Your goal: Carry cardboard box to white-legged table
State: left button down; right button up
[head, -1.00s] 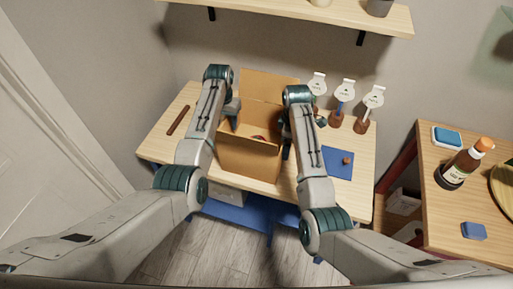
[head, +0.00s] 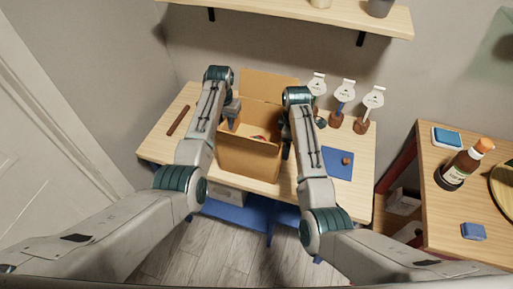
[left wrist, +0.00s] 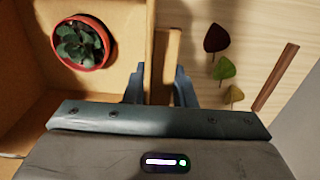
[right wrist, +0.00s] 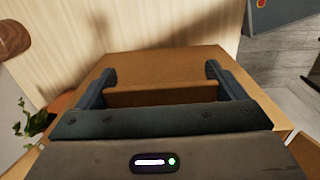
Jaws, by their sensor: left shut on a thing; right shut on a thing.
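The open cardboard box (head: 248,161) stands on, or just over, the blue-legged wooden table (head: 190,95). My left gripper (head: 232,112) is shut on its left wall, which also shows between the fingers in the left wrist view (left wrist: 158,86). My right gripper (right wrist: 163,86) is shut on the right side, with brown cardboard (right wrist: 160,68) between its fingers. A small succulent in a red pot (left wrist: 80,42) sits inside the box. Whether the box's bottom touches the tabletop is hidden. I cannot make out a white-legged table.
Several white-tagged stakes in brown bases (head: 336,120), a blue mat (head: 338,162) and a brown stick (head: 179,120) lie around the box. A second wooden table (head: 440,205) at right holds a bottle (head: 464,163) and blue blocks. A shelf (head: 290,12) hangs above.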

pick_arm(q)
jog(key=shift+r+p, duration=2.25)
jog(key=shift+r, duration=0.25)
pick_arm(e)
jog(key=shift+r, duration=2.5)
pick_arm(q)
jog(key=shift+f, duration=0.1)
pick_arm(e)
jog(key=shift+f, duration=0.1)
